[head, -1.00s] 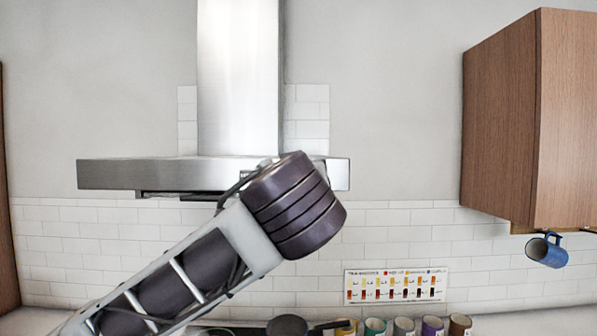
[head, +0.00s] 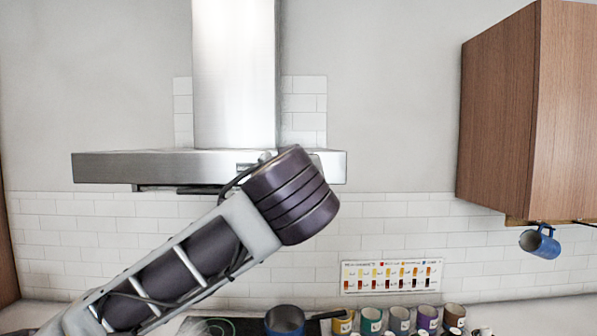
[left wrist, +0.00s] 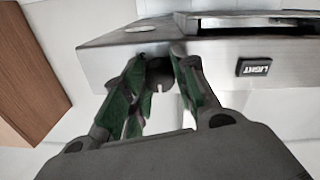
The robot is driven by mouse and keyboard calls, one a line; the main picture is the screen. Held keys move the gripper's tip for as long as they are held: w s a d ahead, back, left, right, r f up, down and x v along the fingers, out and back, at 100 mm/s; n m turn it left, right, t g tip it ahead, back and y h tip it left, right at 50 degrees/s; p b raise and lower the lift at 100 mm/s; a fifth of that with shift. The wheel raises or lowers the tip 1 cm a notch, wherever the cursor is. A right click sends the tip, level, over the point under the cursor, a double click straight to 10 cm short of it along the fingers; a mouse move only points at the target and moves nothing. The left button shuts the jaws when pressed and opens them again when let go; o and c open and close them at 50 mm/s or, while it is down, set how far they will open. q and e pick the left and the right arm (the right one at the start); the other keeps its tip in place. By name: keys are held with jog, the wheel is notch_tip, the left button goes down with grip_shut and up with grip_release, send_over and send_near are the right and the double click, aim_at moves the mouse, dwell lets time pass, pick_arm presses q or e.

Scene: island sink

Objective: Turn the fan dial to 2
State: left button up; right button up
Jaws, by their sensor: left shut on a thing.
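The range hood (head: 130,166) has a steel front edge and stands on the back wall under a tall steel duct. In the left wrist view, the fan dial (left wrist: 160,75), a small dark round knob, sits on the hood's front panel. My left gripper (left wrist: 160,68) has its greenish-black fingers on both sides of the dial and is shut on it. The dial's markings are hidden or too small to read. In the head view my left wrist covers part of the hood, and the fingers are hidden behind it. My right gripper is in neither view.
A black LIGHT label (left wrist: 254,67) is on the hood panel. A wooden cabinet (head: 553,115) hangs at right, with a blue mug (head: 540,243) below it. A blue pan (head: 285,320) and several jars (head: 400,320) stand below, near a wall chart (head: 392,276).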

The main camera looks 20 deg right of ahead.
pick_arm(q)
jog(key=shift+b, duration=0.35)
jog(key=shift+c, duration=0.2)
jog(key=m+b, duration=0.2)
jog(key=m, duration=1.5)
jog(key=shift+y, duration=0.4)
jog(key=shift+f, duration=0.1)
dwell(0.3)
jog(key=o, duration=1.1)
jog(key=shift+c, duration=0.2)
